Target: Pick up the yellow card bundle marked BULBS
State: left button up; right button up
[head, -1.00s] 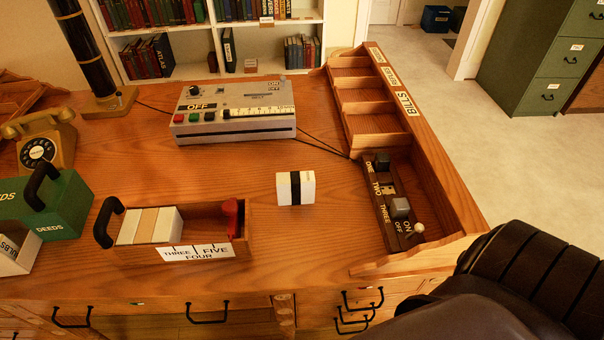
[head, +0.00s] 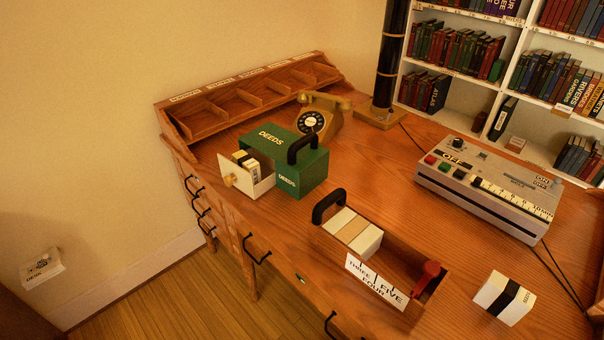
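No bundle in the head view has a readable BULBS mark. A pale bundle with a black band (head: 243,158) sits in the pulled-out white drawer (head: 240,183) of the green DEEDS box (head: 310,168); its lettering is unreadable and its colour looks cream. A white bundle with a black band (head: 492,290) lies on the open desk at the lower right, with small unreadable print on its end. Neither of my grippers is in view.
A wooden tray (head: 402,300) marked THREE, FOUR, FIVE holds pale blocks and a red-handled piece. A telephone (head: 318,118), a lamp column (head: 392,60) and a grey control box (head: 487,185) stand behind. Pigeonholes (head: 215,110) line the desk's left end. A white block (head: 42,268) shows at lower left.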

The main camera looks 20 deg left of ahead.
aim_at(243, 160)
jog(key=u, duration=1.2)
